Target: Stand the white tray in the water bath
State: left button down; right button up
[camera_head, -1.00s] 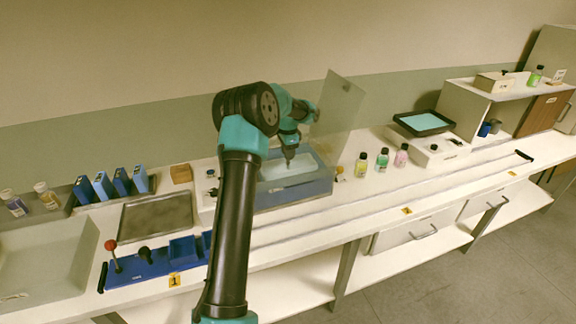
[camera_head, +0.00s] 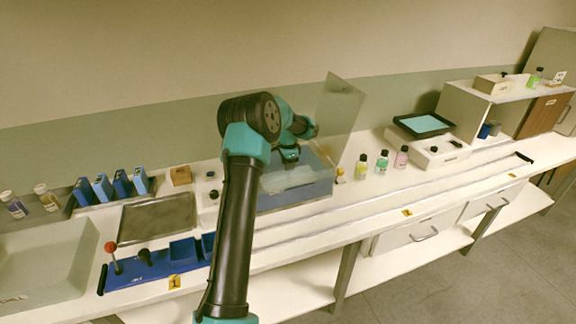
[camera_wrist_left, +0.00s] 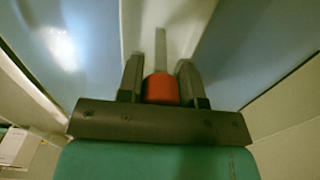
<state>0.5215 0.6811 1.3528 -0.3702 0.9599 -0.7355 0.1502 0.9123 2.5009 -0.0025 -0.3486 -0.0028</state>
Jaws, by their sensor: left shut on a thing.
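The water bath (camera_head: 296,195) is a blue box behind my left arm, with its clear lid panel (camera_head: 341,115) standing up. A pale flat shape, probably the white tray (camera_head: 284,179), shows inside it below my left gripper (camera_head: 290,158); whether it rests on the bottom is unclear. In the left wrist view, the fingers of my left gripper (camera_wrist_left: 162,82) are shut on a red grip (camera_wrist_left: 161,89) with a grey post beyond it. A pale strip, likely part of the tray (camera_wrist_left: 180,18), lies between bluish areas. My right gripper is not in view.
A brown-grey plate (camera_head: 157,219) and a blue rack (camera_head: 150,264) with a red knob lie left of the bath. Several small bottles (camera_head: 383,161) stand to its right. A black tray with a cyan surface (camera_head: 423,123) sits farther right. The front bench strip is clear.

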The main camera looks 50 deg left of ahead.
pick_arm(q)
jog(key=shift+f, duration=0.1)
jog(key=c, duration=0.8)
grip_release()
notch_tip(320, 180, up, 12)
jog(key=shift+r, duration=0.15)
